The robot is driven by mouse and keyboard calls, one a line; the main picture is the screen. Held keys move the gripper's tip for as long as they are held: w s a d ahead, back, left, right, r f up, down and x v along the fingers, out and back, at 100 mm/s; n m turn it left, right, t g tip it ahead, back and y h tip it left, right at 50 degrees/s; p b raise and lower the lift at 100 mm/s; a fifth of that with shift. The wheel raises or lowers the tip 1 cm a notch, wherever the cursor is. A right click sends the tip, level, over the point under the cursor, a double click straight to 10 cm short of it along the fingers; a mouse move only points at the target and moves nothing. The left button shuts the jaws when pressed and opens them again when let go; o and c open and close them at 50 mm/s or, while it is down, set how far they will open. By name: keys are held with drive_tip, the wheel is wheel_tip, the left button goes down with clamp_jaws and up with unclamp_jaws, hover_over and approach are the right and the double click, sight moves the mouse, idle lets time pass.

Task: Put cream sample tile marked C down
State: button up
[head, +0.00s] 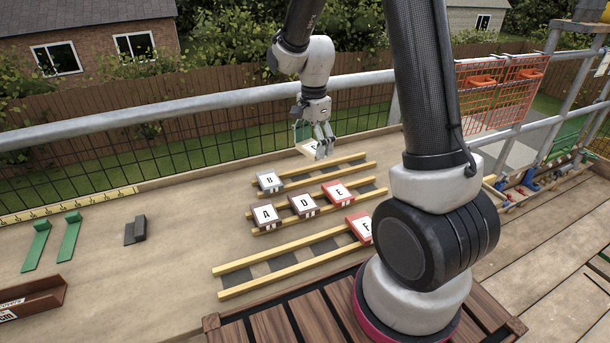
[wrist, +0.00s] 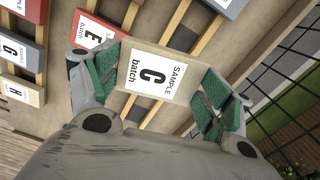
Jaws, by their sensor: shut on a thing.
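The cream sample tile marked C (wrist: 152,74) is between the green pads of my gripper (wrist: 158,86) in the wrist view, with its "SAMPLE C batch" label facing the camera. My gripper is shut on its two opposite edges. In the head view my gripper (head: 322,148) points down near the far yellow batten rails (head: 315,168), and the cream tile (head: 305,149) shows partly beside the fingers. Battens show behind the tile in the wrist view. I cannot tell whether the tile touches anything beneath it.
Tile B (head: 270,180) lies on the far rails. Tiles A (head: 264,215), D (head: 302,203) and E (head: 339,193) lie on the middle rails, and red tile F (head: 359,226) on the near rails. Green brackets (head: 70,237) and a dark block (head: 135,230) stand left. A mesh guardrail (head: 190,150) runs behind.

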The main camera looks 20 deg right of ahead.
sight(301, 144)
drive_tip(key=w+a, duration=0.1)
drive_tip(key=w+a+r+m, duration=0.1)
drive_tip(key=w, duration=0.1)
drive_tip(key=shift+a, duration=0.1)
drive_tip(key=shift+w+r+m, duration=0.15)
drive_tip(key=shift+r+m, duration=0.1)
drive_tip(key=shift+m, duration=0.25)
drive_tip(key=shift+f, duration=0.2)
drive_tip(key=shift+m, duration=0.3)
wheel_tip(301, 144, down, 10)
drive_tip(key=shift+r, duration=0.2)
drive_tip(key=shift+f, duration=0.1)
drive_tip(key=shift+f, duration=0.25)
drive_tip(key=o, duration=1.1)
drive_tip(key=shift+f, duration=0.1)
